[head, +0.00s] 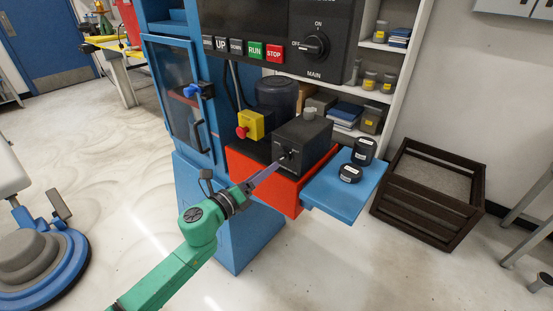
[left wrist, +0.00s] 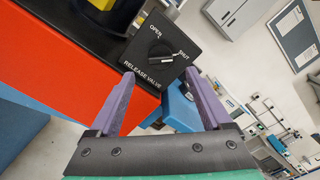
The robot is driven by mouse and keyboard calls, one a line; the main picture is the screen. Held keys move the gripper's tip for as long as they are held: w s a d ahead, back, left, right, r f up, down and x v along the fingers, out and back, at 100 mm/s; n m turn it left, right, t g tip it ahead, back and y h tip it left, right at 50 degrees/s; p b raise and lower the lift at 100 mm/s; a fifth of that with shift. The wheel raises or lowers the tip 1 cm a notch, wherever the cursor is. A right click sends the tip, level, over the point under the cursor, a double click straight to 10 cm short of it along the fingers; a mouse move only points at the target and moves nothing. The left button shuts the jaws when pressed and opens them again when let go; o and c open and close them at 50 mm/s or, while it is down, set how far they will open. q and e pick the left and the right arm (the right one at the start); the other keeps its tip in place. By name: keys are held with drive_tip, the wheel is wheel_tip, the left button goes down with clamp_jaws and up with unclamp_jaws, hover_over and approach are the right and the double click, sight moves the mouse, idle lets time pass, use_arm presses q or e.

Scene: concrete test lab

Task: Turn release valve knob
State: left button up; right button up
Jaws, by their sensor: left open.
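The release valve is a black box (head: 303,141) on a red base in the head view. Its front panel (left wrist: 150,72) shows in the left wrist view, marked OPEN, SHUT and RELEASE VALVE. The round black knob (left wrist: 160,53) has a bar handle pointing right, near the SHUT side. In the head view the knob (head: 286,155) is small and partly hidden by my fingers. My left gripper (head: 276,167) is open in front of the panel, purple fingers spread either side of the knob in the left wrist view (left wrist: 160,74). Contact cannot be told. My right gripper is not in view.
A yellow box with a red button (head: 250,125) stands left of the valve. A blue shelf (head: 345,190) with two black-lidded jars is to the right. A control panel (head: 285,30) with a MAIN switch hangs above. A dark crate (head: 425,205) stands on the floor.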

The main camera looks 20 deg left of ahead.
sight(280, 160)
use_arm(q)
drive_tip(key=x, duration=0.5)
drive_tip(key=shift+w+d, duration=0.1)
drive_tip(key=shift+w, duration=0.2)
drive_tip(key=shift+w+d, duration=0.2)
drive_tip(key=shift+w, duration=0.2)
drive_tip(key=shift+s, duration=0.15)
drive_tip(key=shift+c, duration=0.4)
clamp_jaws()
